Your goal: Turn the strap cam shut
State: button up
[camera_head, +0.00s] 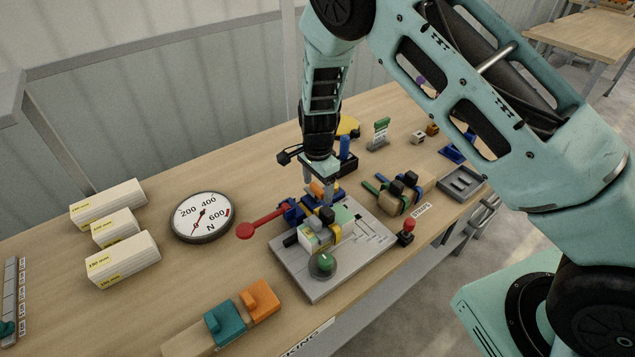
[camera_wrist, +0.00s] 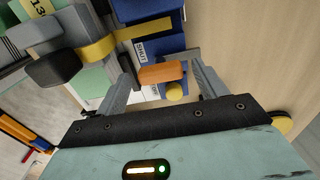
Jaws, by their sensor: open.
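My gripper (camera_head: 322,180) points down over a grey fixture plate (camera_head: 310,284) on the bench. In the wrist view its open fingers (camera_wrist: 160,66) stand on either side of an orange lever-like piece (camera_wrist: 162,73), with visible gaps; contact is not clear. The orange piece also shows beneath the fingers in the head view (camera_head: 318,189). Beside it are blue clamp parts (camera_wrist: 160,46). A yellow strap (camera_wrist: 103,48) crosses the pale green and white block (camera_head: 310,239), with a dark knob (camera_wrist: 54,68) near it. Which part is the strap cam is not certain.
A red-knobbed lever (camera_head: 262,225) sticks out left of the fixture. A round dial gauge (camera_head: 202,216) and pale blocks (camera_head: 122,258) lie farther left. A red-topped button (camera_head: 407,231) and a strapped wooden block (camera_head: 398,196) stand at right.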

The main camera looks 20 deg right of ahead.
jog(key=shift+f, duration=0.1)
jog(key=c, duration=1)
jog(key=shift+n, duration=0.4)
jog(key=n+b, duration=0.1)
jog(key=n, duration=0.2)
jog(key=shift+b, duration=0.4)
jog(key=n+b, duration=0.2)
jog(key=n, duration=0.3)
jog(key=shift+n, duration=0.3)
jog(key=n+b, duration=0.1)
jog(key=n, duration=0.3)
jog(key=shift+n+b, duration=0.45)
jog(key=shift+n, duration=1.75)
